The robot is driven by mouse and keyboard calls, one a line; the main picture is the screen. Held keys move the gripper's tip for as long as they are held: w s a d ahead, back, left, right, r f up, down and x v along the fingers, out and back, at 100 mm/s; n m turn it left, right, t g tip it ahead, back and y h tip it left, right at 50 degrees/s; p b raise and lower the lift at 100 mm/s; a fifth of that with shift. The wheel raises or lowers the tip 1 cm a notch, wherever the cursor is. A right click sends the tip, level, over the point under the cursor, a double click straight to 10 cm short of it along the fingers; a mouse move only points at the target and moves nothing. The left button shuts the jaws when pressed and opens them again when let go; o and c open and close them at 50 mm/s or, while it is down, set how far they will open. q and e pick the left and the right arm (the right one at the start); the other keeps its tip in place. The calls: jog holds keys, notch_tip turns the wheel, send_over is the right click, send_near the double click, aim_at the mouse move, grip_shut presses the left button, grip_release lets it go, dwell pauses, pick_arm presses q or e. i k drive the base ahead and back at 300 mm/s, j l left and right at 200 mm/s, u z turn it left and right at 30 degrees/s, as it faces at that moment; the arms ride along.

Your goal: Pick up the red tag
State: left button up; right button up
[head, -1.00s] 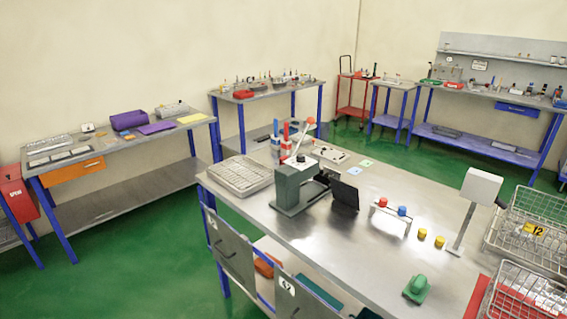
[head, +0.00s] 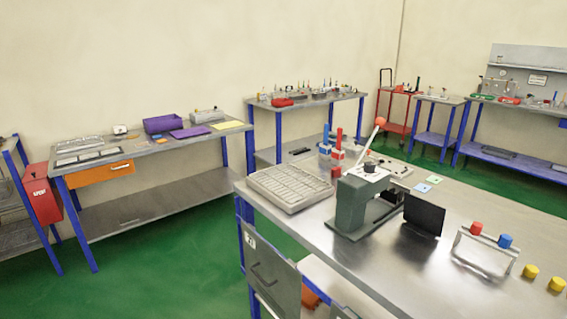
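I cannot make out a red tag for certain in the head view. Red things near me are a small red block (head: 335,172) by the press and a red cap (head: 476,228) on a small white stand, beside a blue cap (head: 505,241). A red piece (head: 281,102) lies on the back bench. Neither of my grippers is in view.
The near steel table (head: 385,262) holds a grey lever press (head: 365,205), a compartment tray (head: 290,187), a black panel (head: 423,214) and yellow caps (head: 530,271). A left bench (head: 75,178) carries a purple bin (head: 160,124). A red bin (head: 41,193) hangs there. Green floor between is clear.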

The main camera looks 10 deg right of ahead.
aim_at(335, 171)
jog(key=i+j+u, duration=0.35)
jog(key=i, duration=0.25)
jog(key=i+j+u, duration=0.1)
jog(key=i+u, duration=0.25)
jog(key=i, duration=0.25)
jog(key=i+u, duration=0.35)
jog(key=i, duration=0.25)
jog(key=i+z, duration=0.15)
jog(key=i, duration=0.4)
jog(key=i+j+z, duration=0.15)
jog(key=i, duration=0.45)
jog(key=i+j+z, duration=0.2)
jog(key=i, duration=0.35)
jog(key=i+l+z, duration=0.1)
jog(key=i+z, duration=0.15)
jog(key=z, duration=0.2)
jog(key=i+z, duration=0.25)
jog(key=z, duration=0.2)
jog(key=i+z, duration=0.25)
jog(key=z, duration=0.15)
jog(key=i+j+z, duration=0.2)
jog(key=z, duration=0.25)
